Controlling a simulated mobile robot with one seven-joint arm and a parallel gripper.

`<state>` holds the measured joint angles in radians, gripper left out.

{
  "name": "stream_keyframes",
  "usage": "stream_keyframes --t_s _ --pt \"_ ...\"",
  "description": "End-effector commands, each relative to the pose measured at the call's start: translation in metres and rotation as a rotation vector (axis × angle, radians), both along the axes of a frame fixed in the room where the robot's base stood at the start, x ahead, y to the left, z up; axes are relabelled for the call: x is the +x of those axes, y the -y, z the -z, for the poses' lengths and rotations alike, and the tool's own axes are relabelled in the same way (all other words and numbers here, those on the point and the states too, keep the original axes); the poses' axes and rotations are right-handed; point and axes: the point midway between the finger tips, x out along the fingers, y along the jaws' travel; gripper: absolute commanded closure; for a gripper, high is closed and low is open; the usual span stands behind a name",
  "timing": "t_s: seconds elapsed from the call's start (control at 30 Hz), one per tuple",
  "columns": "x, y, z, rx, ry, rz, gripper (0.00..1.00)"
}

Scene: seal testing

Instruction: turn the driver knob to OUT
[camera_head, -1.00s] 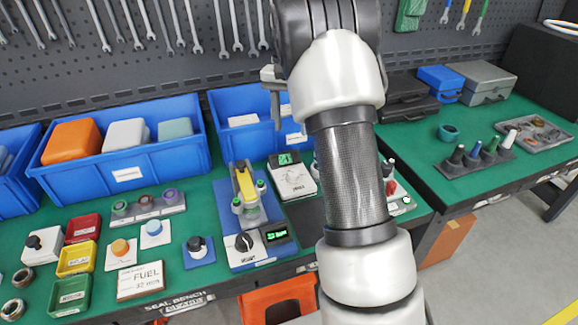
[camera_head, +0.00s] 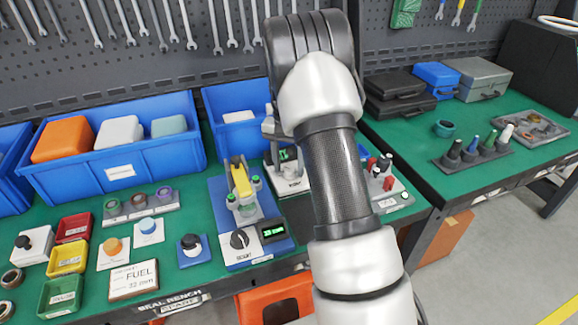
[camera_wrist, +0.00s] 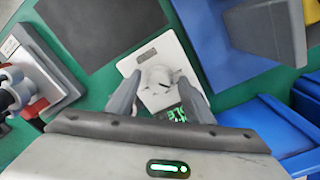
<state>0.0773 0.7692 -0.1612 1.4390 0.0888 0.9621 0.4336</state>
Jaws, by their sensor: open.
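A white unit (camera_head: 291,185) with a small green display stands on the green bench, just right of the blue fixture. In the wrist view, its pale round knob (camera_wrist: 158,78) has a dark pointer mark. I cannot read whether a label on it says OUT. My gripper (camera_wrist: 159,84) is open above this unit, with one finger on each side of the knob; contact cannot be told. In the head view, my arm hides part of the unit and most of my gripper.
A yellow-handled clamp (camera_head: 241,182) rises from the blue fixture. Blue bins (camera_head: 120,172) stand behind. A unit with red and black knobs (camera_head: 390,188) lies right of my arm. A blue-based black knob (camera_head: 190,243) and coloured trays (camera_head: 68,258) stand left.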

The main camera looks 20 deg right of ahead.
Motion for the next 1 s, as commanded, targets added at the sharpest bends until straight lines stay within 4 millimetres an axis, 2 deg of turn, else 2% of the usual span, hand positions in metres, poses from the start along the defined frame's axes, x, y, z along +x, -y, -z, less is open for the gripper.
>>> stream_keyframes --t_s 0.23,0.47,0.77,1.0 --pt "-0.0001 0.0001 0.0006 0.0 0.0 0.0 0.54" --pt "-0.0001 0.0001 0.0004 0.0 0.0 0.001 0.93" --pt "-0.0002 0.0003 -0.0003 0.0 0.0 -0.035 0.94" --pt "-0.0005 0.0011 -0.0011 0.0 0.0 -0.17 0.94"
